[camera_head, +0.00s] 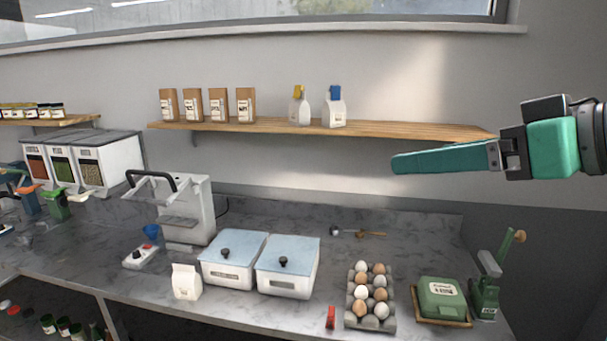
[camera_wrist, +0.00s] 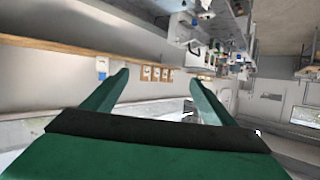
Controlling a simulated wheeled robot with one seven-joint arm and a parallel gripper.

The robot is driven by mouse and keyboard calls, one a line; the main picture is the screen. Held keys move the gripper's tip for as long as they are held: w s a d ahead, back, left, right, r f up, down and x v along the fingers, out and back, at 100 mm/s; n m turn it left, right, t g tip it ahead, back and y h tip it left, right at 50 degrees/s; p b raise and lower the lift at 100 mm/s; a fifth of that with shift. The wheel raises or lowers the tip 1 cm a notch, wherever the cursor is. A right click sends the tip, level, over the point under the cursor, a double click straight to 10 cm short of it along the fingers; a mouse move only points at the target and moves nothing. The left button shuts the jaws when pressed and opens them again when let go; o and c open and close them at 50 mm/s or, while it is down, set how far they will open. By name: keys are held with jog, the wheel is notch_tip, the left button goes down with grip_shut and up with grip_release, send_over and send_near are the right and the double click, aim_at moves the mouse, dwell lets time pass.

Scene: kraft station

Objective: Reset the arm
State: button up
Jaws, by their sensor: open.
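My gripper (camera_head: 398,163) is at the right of the head view, raised above the counter and in front of the right end of the wall shelf (camera_head: 400,130). Its green fingers point left. In the wrist view my gripper (camera_wrist: 160,88) shows two green fingers spread apart with nothing between them. The gripper is open and empty and appears clear of the counter. In the head view one finger hides the other.
The grey counter (camera_head: 235,317) holds two blue-lidded bins (camera_head: 285,280), an egg tray (camera_head: 388,323), a green box (camera_head: 441,298), a small white carton (camera_head: 186,282) and a white machine (camera_head: 193,210).

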jog(key=w+f+m+t, duration=0.25)
jog(key=w+f, duration=0.45)
jog(key=f, duration=0.4)
jog(key=w+f+m+t, duration=0.2)
jog(key=w+f+m, duration=0.2)
jog(key=w+f, duration=0.5)
jog(key=s+a+f+m+t+h, duration=0.1)
jog(key=s+a+f+m+h, duration=0.15)
jog(key=f, duration=1.15)
jog(key=s+a+f+m+t+h, duration=0.1)
jog(key=a+f+m+h, duration=0.25)
jog(key=f, duration=1.05)
jog(key=s+a+f+g+h, duration=0.15)
jog(key=s+a+f, duration=0.25)
jog(key=s+f, duration=0.45)
jog(key=s+a+f+h, duration=0.2)
jog(key=s+a+f, duration=0.1)
jog(key=s+f, duration=0.6)
jog(key=s+a+r+n+y, duration=0.1)
jog(key=s+a+n, duration=0.1)
jog(key=s, duration=1)
jog(key=s+a+r+n+g, duration=0.1)
jog(key=s+n, duration=0.3)
jog(key=s, duration=0.8)
jog(key=shift+s+a+r+y, duration=0.15)
jog(key=shift+a+r+y, duration=0.25)
jog(key=shift+a, duration=0.5)
